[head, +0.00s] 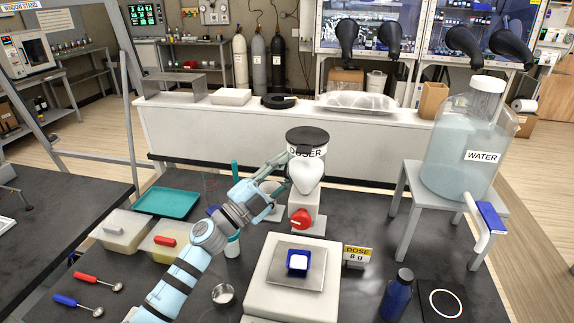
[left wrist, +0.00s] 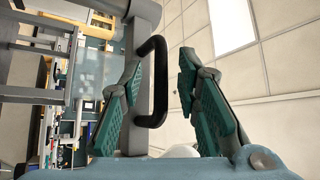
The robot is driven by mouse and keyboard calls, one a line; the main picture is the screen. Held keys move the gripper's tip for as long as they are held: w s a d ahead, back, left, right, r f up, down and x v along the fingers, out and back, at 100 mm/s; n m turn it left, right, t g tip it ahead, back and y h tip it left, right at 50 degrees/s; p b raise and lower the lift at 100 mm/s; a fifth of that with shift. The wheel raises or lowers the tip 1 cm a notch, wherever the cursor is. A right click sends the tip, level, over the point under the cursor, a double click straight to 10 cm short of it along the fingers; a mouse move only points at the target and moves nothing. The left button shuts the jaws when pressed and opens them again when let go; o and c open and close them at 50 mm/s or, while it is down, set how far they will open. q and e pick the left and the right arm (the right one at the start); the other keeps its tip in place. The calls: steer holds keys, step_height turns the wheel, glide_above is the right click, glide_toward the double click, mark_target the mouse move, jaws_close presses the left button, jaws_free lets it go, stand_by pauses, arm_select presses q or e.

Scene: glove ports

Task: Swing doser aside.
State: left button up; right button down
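The doser (head: 306,172) has a black lid, a label reading DOSER and a white funnel-shaped body. It stands behind the scale, with a red knob (head: 301,218) low at its front. My left gripper (head: 277,187) is just left of the doser, fingers spread. In the left wrist view my left gripper (left wrist: 160,95) is open, and a black D-shaped handle (left wrist: 152,80) on a grey post shows between the fingers, apart from the right one. I cannot tell whether the handle touches the left finger or what it belongs to. My right gripper is out of view.
A scale (head: 265,295) holds a small blue cup (head: 298,262), with a DOSE 8 g sign (head: 356,256) beside it. A water jug (head: 460,145) stands on a grey stand at right. A blue bottle (head: 397,296), tubs (head: 125,230) and a teal tray (head: 166,203) surround the work area.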

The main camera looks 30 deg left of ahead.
arm_select(q)
jaws_close()
